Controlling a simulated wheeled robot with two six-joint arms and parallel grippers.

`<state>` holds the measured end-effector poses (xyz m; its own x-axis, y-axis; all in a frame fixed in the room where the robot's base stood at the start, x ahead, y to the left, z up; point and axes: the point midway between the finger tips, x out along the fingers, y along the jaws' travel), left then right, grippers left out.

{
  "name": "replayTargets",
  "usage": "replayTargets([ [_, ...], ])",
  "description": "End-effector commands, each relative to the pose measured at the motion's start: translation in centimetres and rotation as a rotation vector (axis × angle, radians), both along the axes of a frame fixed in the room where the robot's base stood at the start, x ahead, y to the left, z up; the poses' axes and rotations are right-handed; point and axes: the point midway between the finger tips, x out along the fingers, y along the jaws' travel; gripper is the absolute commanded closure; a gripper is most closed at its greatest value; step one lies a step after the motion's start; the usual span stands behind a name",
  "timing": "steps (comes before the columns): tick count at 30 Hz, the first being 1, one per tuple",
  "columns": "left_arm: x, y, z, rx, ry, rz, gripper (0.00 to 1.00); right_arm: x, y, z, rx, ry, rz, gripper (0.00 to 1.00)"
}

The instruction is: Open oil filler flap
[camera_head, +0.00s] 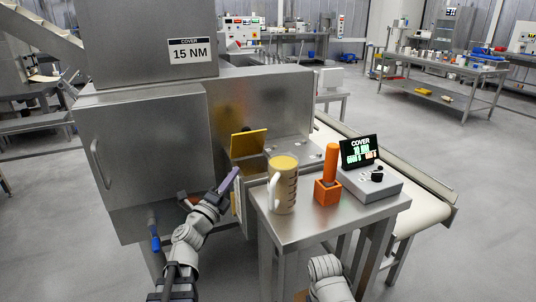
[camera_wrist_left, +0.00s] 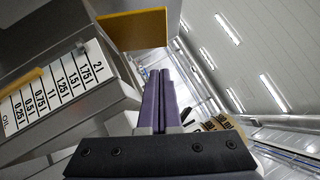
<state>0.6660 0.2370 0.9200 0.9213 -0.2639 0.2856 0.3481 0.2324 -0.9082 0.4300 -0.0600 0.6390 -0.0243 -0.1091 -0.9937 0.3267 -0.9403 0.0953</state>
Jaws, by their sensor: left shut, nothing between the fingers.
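A yellow flap (camera_head: 248,143) stands raised and tilted at the front of the steel machine (camera_head: 150,150), above a ledge. In the left wrist view the yellow flap (camera_wrist_left: 135,28) is at the top, beyond and left of my fingertips. My left gripper (camera_head: 231,178) is below and slightly left of the flap in the head view, shut and empty, its purple fingers pointing up. The fingers also fill the middle of the left wrist view (camera_wrist_left: 158,90).
A steel side table (camera_head: 300,228) holds a measuring jug (camera_head: 284,188) of yellow liquid, an orange-handled tool in an orange block (camera_head: 327,192) and a display box (camera_head: 372,182). An oil scale (camera_wrist_left: 60,85) is beside my left gripper. A conveyor (camera_head: 410,190) runs behind the table.

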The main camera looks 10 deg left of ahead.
Motion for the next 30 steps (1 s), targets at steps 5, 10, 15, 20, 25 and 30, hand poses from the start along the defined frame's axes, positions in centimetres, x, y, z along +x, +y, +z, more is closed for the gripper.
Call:
replayTargets([
  [5, -0.9, 0.8, -0.6, -0.03, 0.015, 0.04, 1.0, 0.0, 0.0, -0.4, 0.0, 0.0, 0.0, 0.5],
  [10, -0.6, 0.8, -0.4, -0.029, 0.015, 0.039, 1.0, 0.0, 0.0, -0.3, 0.0, 0.0, 0.0, 0.5],
  [15, 0.6, 0.5, 0.0, -0.028, 0.015, 0.037, 1.0, 0.0, 0.0, 0.2, 0.0, 0.0, 0.0, 0.5],
  [20, 2.7, 0.0, 0.7, -0.027, 0.014, 0.035, 1.0, 0.0, 0.0, 0.8, 0.0, 0.0, 0.0, 0.5],
  [25, 5.9, -0.7, 1.7, -0.027, 0.015, 0.035, 1.0, 0.0, 0.0, 1.8, 0.0, 0.0, 0.0, 0.5],
  [30, 9.2, -1.5, 2.6, -0.027, 0.015, 0.035, 1.0, 0.0, 0.0, 2.8, 0.0, 0.0, 0.0, 0.5],
])
